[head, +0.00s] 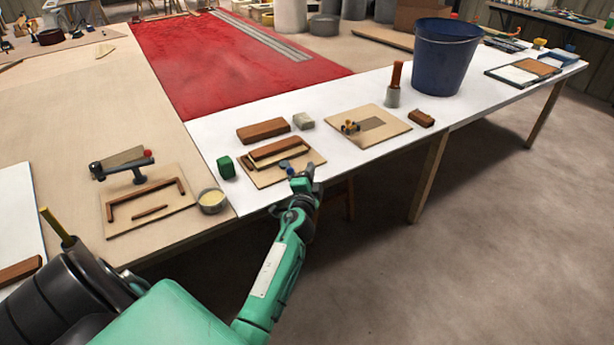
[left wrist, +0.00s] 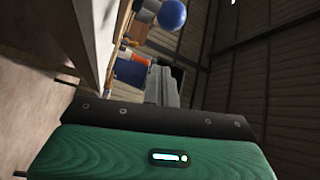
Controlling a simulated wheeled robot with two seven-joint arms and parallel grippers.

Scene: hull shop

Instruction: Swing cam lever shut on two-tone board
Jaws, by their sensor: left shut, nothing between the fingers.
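On the white table, a tan board (head: 250,178) carries a reddish-brown wooden frame (head: 279,150) and a small lever with a blue-grey end (head: 285,164). My left gripper (head: 301,180) is shut and empty at this board's near right corner, close to the lever. In the left wrist view its fingers (left wrist: 161,86) are together, and a blue ball (left wrist: 172,14) shows beyond them. I cannot tell whether they touch. Farther right, another tan board (head: 393,119) has a darker patch (head: 371,123) and a small yellow-and-dark fitting (head: 350,127). My right gripper is not in view.
A brown block (head: 263,131), grey block (head: 303,121) and green block (head: 226,167) stand around the board. A tin (head: 212,201) and a red-knobbed lever (head: 122,166) are at left. A blue bucket (head: 441,58) stands farther right. The floor at front right is clear.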

